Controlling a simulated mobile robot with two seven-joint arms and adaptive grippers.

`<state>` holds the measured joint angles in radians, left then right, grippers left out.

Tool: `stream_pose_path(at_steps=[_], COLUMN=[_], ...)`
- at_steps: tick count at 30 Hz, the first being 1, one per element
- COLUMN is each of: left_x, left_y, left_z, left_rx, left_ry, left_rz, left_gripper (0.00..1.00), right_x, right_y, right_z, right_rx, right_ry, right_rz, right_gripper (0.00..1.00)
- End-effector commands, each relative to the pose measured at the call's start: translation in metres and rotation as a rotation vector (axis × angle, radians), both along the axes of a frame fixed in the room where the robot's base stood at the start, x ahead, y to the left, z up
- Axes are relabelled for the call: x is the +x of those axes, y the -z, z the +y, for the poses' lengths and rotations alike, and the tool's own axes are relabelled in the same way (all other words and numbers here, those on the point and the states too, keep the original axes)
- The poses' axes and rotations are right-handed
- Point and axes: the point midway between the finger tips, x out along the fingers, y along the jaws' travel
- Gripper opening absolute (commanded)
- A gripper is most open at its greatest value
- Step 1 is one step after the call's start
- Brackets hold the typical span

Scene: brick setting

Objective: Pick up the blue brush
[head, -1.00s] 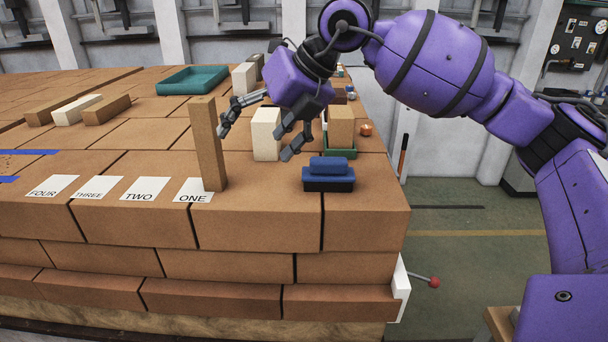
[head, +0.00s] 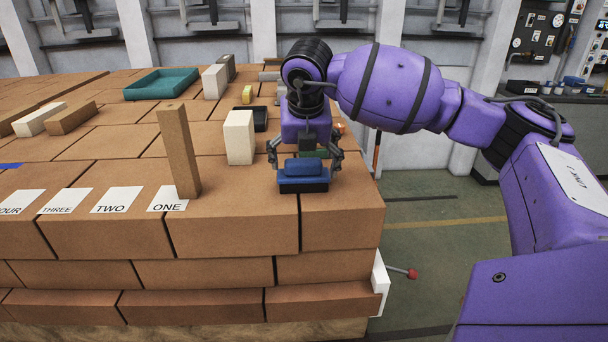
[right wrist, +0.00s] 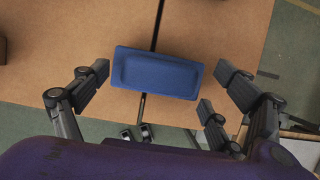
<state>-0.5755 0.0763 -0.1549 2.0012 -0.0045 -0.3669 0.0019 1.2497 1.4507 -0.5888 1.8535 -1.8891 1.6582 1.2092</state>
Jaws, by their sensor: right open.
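The blue brush (head: 304,175) lies on the brick surface near its front right edge, with a lighter blue top over a dark base. In the right wrist view the brush (right wrist: 157,72) shows from above, across a dark joint between bricks. My right gripper (head: 305,160) is open, just behind and above the brush, with its fingers to the left and right of it. In the right wrist view the fingers (right wrist: 155,95) stand apart on both sides, not touching the brush. My left gripper is not in view.
A tall upright brown brick (head: 178,150) stands left of the brush, by the white ONE card (head: 168,199). A teal tray (head: 161,84) lies at the back.

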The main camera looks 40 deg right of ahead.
Motion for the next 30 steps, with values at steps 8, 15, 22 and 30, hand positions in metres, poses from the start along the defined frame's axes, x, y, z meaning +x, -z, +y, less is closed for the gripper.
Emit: stream_pose_path(at_steps=[8,15,22,30], left_x=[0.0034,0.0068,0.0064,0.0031], left_y=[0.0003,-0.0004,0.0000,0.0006], left_z=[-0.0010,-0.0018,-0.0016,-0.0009], left_rx=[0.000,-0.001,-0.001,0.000], left_ry=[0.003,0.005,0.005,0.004], left_rz=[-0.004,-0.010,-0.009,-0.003], left_gripper=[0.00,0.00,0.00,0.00], right_x=[0.0013,0.0013,0.0006,-0.0002], right_y=[0.0054,0.0056,0.0080,0.0099], right_z=[-0.0007,-0.0003,-0.0007,-0.0011], right_rx=[0.000,0.001,0.000,0.000], right_ry=[-0.001,-0.002,-0.001,0.000], right_rz=[0.001,0.002,0.007,0.012], right_gripper=[0.88,0.59,0.36,0.36])
